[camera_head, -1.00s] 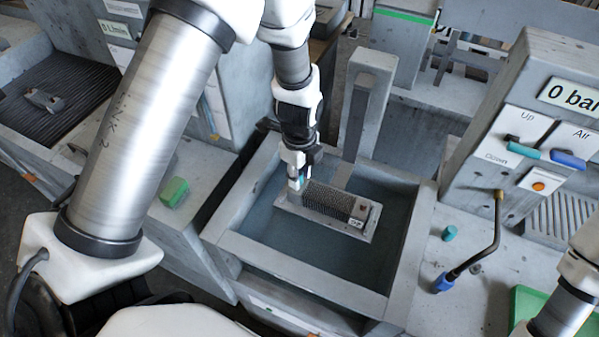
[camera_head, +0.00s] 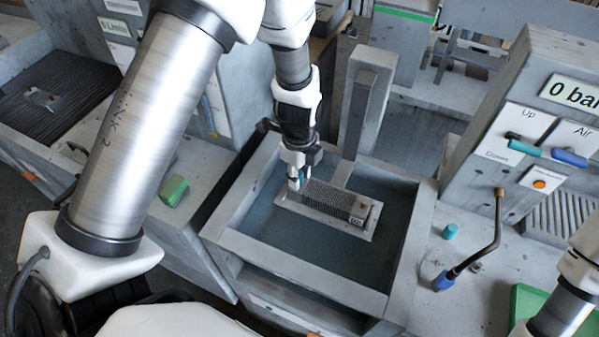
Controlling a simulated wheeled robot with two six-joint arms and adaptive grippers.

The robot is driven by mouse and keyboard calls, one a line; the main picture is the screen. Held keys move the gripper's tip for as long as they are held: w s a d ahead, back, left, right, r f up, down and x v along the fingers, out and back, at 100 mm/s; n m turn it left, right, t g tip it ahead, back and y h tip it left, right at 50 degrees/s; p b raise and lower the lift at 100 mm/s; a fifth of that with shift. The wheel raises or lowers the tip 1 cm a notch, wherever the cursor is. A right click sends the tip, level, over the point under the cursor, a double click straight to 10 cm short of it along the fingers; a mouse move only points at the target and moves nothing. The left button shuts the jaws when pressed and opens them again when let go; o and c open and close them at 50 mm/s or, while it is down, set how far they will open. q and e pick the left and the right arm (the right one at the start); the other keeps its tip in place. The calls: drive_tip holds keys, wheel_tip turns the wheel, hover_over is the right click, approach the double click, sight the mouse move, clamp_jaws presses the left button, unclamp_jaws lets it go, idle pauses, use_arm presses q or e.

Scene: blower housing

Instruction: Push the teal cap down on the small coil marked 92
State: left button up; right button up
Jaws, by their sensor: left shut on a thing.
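The small coil (camera_head: 325,201) is a grey finned block lying on a light plate (camera_head: 372,222) inside the grey tank. A small dark marking shows at its right end, too small to read for certain. My left gripper (camera_head: 295,184) is at the coil's left end, pointing down, shut on a teal cap (camera_head: 300,176) that is mostly hidden by the fingers. I cannot tell whether the cap is seated on the coil. A loose teal cap (camera_head: 450,231) stands on the bench at the right. My right gripper is out of view; only part of that arm shows at the lower right.
The tank's rim (camera_head: 312,287) surrounds the coil. A grey post (camera_head: 357,112) stands behind it. A green block (camera_head: 173,190) lies left of the tank.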

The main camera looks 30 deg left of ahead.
use_arm(q)
drive_tip(key=o, duration=1.1)
drive_tip(key=shift+r, duration=0.1)
wheel_tip(320, 180, up, 12)
drive_tip(key=shift+s, duration=0.1)
